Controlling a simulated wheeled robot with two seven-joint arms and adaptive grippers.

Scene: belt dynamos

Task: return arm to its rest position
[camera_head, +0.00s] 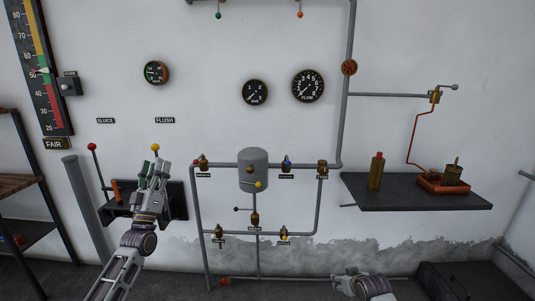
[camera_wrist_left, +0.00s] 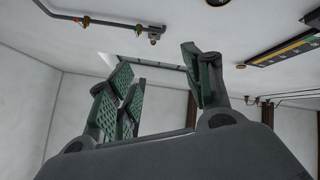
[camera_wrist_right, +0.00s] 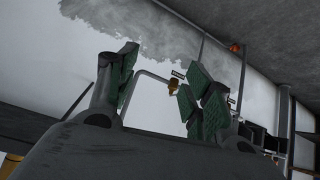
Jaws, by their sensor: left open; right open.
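My left gripper (camera_head: 157,175) is raised in front of the dark lever box on the wall, left of centre in the head view. Its green-padded fingers stand apart and empty in the left wrist view (camera_wrist_left: 160,85). My right arm shows only at the bottom edge of the head view, right of centre, with the gripper's fingers not clear there. In the right wrist view my right gripper (camera_wrist_right: 165,85) has its green-padded fingers apart, with nothing between them but the wall and pipes behind.
The lever box (camera_head: 178,200) carries a red-knobbed lever (camera_head: 91,147) and a yellow-knobbed lever (camera_head: 155,147). Pipes with valves surround a grey tank (camera_head: 253,170). A dark shelf (camera_head: 415,204) holds a brass cylinder (camera_head: 377,172) and a red-based device (camera_head: 443,184). A rack stands far left.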

